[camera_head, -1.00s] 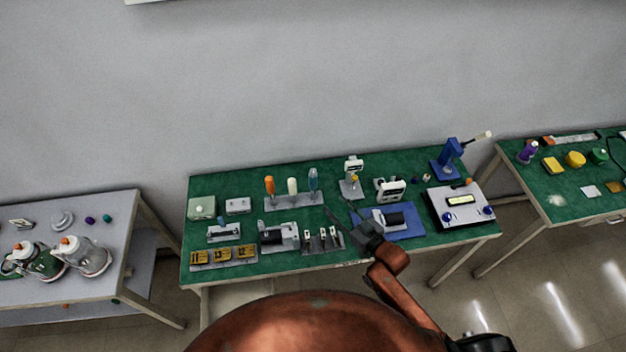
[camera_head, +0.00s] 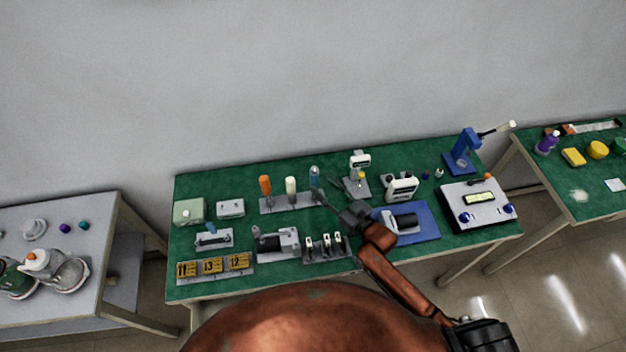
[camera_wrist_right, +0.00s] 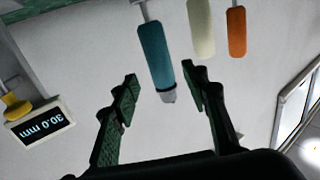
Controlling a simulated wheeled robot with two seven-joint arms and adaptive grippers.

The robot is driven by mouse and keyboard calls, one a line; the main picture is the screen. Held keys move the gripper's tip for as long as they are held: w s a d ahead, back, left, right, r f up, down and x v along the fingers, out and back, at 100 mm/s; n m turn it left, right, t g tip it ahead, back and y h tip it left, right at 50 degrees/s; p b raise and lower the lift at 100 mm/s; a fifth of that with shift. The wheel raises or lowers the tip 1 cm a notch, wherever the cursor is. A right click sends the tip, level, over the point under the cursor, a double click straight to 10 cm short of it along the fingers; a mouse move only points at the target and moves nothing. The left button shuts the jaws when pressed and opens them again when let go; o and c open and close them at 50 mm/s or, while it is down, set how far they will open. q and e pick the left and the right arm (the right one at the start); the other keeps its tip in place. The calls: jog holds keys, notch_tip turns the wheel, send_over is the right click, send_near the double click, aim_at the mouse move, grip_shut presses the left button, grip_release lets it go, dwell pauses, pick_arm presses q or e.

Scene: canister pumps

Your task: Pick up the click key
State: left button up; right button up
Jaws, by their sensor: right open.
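Three upright handled tools stand in a grey rack (camera_head: 268,208) at the back of the green table. They are orange (camera_head: 265,186), cream (camera_head: 291,185) and teal (camera_head: 315,177); no label shows which is the click key. My right gripper (camera_head: 326,201) is just right of and in front of the teal tool. In the wrist view, the teal handle (camera_wrist_right: 155,58) appears between the open fingers (camera_wrist_right: 159,80), with nothing gripped. The cream handle (camera_wrist_right: 201,28) and orange handle (camera_wrist_right: 237,32) are beside it. My left gripper is not in view.
A gauge stand (camera_head: 358,182) is close right of my gripper; its display (camera_wrist_right: 41,124) reads 30.0 mm. A row of small slotted pieces (camera_head: 326,246) and a grey motor unit (camera_head: 276,241) lie in front. A blue plate (camera_head: 423,225) is to the right.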

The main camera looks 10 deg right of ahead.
aim_at(317, 180)
jog(key=x, duration=0.4)
jog(key=shift+w+a+r, duration=0.15)
jog(key=shift+w+a, duration=0.05)
jog(key=shift+w, duration=0.05)
jog(key=shift+w+a, duration=0.1)
jog(key=shift+w, duration=0.15)
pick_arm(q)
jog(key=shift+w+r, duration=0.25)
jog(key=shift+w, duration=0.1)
pick_arm(e)
grip_shut()
